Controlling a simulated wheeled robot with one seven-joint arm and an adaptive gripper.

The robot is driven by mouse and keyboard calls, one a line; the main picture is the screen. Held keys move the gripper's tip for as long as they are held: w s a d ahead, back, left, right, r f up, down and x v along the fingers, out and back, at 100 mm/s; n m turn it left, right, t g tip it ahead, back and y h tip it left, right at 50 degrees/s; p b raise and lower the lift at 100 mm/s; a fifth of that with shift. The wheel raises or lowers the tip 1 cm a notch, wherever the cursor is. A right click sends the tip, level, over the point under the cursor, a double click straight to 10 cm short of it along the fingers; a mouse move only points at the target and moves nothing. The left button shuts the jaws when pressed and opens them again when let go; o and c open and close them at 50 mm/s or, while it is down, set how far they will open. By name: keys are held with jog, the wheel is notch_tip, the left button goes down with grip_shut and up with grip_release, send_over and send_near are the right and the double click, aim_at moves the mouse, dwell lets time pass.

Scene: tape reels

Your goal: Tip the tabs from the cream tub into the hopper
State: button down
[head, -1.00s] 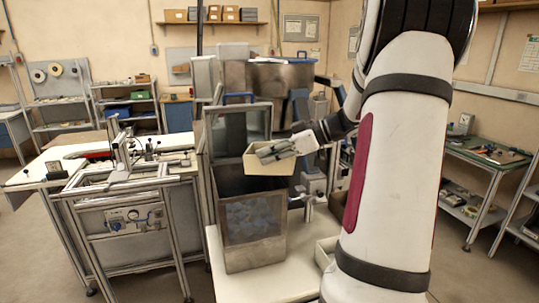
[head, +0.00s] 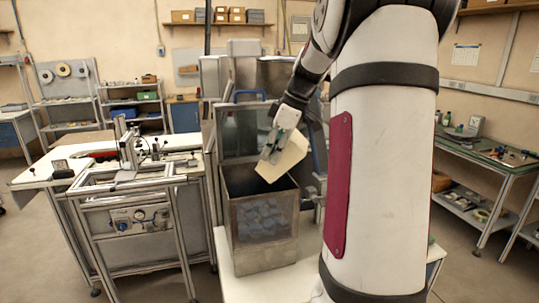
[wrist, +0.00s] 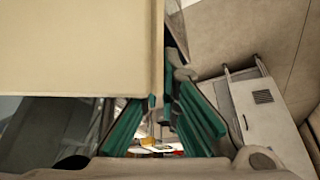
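The cream tub (head: 291,158) is held above the hopper, steeply tilted with its lower corner over the hopper's mouth. My gripper (head: 273,148) is shut on the tub's wall. In the wrist view the tub (wrist: 75,45) fills the upper left, and the green-padded fingers of my gripper (wrist: 160,118) are at its edge. The inside of the tub is hidden, so I cannot tell whether tabs are left in it. The hopper (head: 264,256) is a grey metal box, open at the top. Blue-grey tabs (head: 262,217) show through its front window.
The hopper stands on a white table (head: 262,288) with a tall machine behind it. A framed bench (head: 140,190) with a fixture is on the left. Shelves stand along the back wall, and a green-topped bench (head: 490,155) is at the right.

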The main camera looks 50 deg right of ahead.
jog(key=shift+w+a+f+g+h+b, duration=0.2)
jog(key=shift+w+g+h+b, duration=0.35)
jog(key=shift+b, duration=1)
jog(key=shift+w+a+f+g+h+b, duration=0.1)
jog(key=shift+w+a+g+h+b, duration=0.15)
jog(key=shift+g+b, duration=0.9)
